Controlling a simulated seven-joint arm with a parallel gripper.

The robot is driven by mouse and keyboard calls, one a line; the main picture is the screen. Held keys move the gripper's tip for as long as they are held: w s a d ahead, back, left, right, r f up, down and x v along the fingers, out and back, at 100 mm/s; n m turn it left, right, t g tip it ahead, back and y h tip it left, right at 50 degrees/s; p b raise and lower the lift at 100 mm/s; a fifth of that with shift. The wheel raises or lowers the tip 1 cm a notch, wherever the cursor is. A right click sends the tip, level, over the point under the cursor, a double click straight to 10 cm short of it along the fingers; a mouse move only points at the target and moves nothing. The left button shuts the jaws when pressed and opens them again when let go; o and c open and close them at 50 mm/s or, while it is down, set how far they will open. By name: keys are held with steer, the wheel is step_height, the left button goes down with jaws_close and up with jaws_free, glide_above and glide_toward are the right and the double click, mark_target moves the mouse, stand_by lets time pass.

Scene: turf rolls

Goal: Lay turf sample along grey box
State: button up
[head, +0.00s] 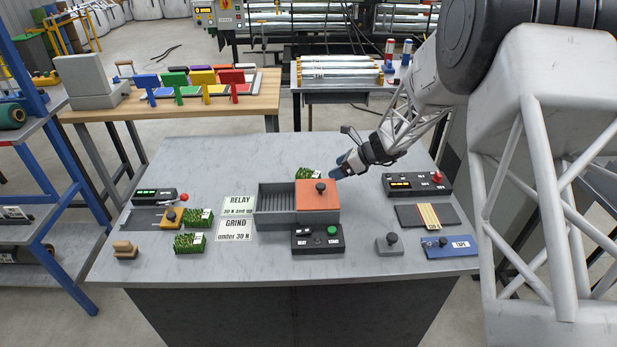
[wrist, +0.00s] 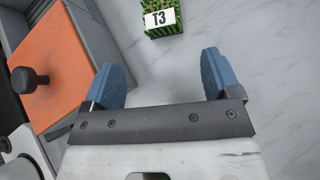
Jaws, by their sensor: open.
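A grey box (head: 285,210) with a ribbed open left half and an orange lid (head: 318,194) with a dark knob stands mid-table. A green turf sample (head: 308,174) lies just behind it, partly hidden by the box. In the wrist view this turf sample (wrist: 170,31) carries a white T3 label and lies ahead of the fingers. Two more turf samples, one at the back (head: 200,217) and one in front (head: 190,243), lie at the left. My gripper (head: 341,166) is open and empty behind the box's right end; its blue fingers (wrist: 162,78) are apart.
White RELAY (head: 239,205) and GRIND (head: 235,230) cards lie left of the box. Devices occupy the table's left and right sides. Bare table (head: 220,160) lies at the back.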

mark_target(309, 172)
steer(key=shift+w+a+r+g+h, duration=0.3)
steer(key=shift+w+a+h, duration=0.15)
steer(key=shift+h, duration=0.35)
steer(key=a+h, duration=0.2)
steer(key=a, duration=0.1)
steer(key=w+a+r+h, duration=0.1)
steer(key=a, duration=0.1)
steer(key=shift+w+n+g, duration=0.1)
steer(key=shift+n+g, duration=0.2)
steer(key=shift+g, duration=0.1)
steer(key=shift+w+a+r+h, duration=0.3)
steer(key=shift+a+r+h, duration=0.05)
steer(key=shift+a+h, duration=0.3)
steer(key=shift+x, duration=1.3)
steer(key=shift+x, duration=2.65)
steer(key=shift+r, duration=0.1)
steer(key=c, duration=1.1)
